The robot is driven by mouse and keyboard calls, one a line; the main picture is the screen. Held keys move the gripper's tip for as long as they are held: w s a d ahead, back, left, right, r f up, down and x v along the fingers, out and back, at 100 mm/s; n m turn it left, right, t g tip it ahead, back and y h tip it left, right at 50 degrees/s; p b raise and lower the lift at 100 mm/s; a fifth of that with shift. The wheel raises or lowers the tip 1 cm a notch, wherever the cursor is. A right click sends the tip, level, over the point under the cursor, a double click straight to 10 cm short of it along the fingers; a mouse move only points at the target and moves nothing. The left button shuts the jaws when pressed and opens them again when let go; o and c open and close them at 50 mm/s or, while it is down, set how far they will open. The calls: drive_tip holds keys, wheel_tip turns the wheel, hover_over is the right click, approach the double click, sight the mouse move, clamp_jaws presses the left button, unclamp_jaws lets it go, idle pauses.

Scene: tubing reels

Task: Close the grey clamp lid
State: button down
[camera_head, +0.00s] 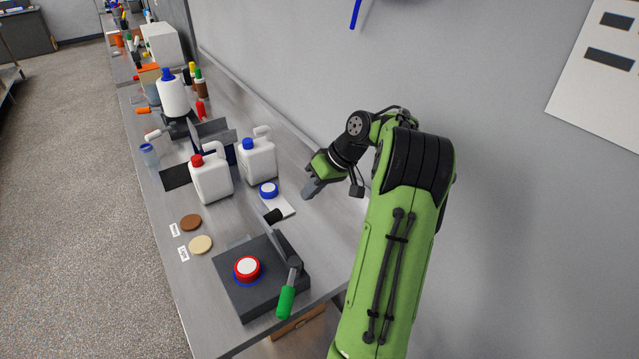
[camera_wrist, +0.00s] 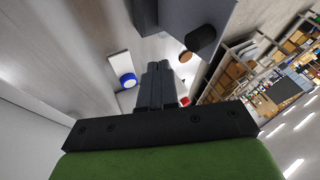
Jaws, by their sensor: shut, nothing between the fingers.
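The grey clamp has a dark square base (camera_head: 232,292) at the front of the bench. A red, white and blue round piece (camera_head: 247,268) sits on the base. Its grey lid (camera_head: 286,248) stands raised at the right side, with a black knob (camera_head: 272,216) near its far edge and a green handle (camera_head: 286,302) at the front. In the wrist view the lid (camera_wrist: 185,14) and knob (camera_wrist: 201,40) show at the top, apart from the fingers. My gripper (camera_head: 309,190) is shut and empty, above the bench beyond the lid; its fingers also show in the wrist view (camera_wrist: 158,80).
A blue-ringed white disc (camera_head: 268,189) lies on a white plate (camera_head: 285,206) near my gripper. White jugs with red (camera_head: 212,180) and blue (camera_head: 257,162) caps stand farther left. Brown (camera_head: 191,222) and cream (camera_head: 200,244) discs lie left. The wall is close on the right.

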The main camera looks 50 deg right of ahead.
drive_tip(key=a+f, duration=0.1)
drive_tip(key=w+a, duration=0.1)
drive_tip(key=a, duration=0.1)
drive_tip(key=w+a+f, duration=0.1)
drive_tip(key=shift+w+a+f+b, duration=0.1)
drive_tip(key=shift+a+f+b, duration=0.2)
drive_tip(key=shift+f, duration=0.05)
drive_tip(key=shift+w, duration=0.1)
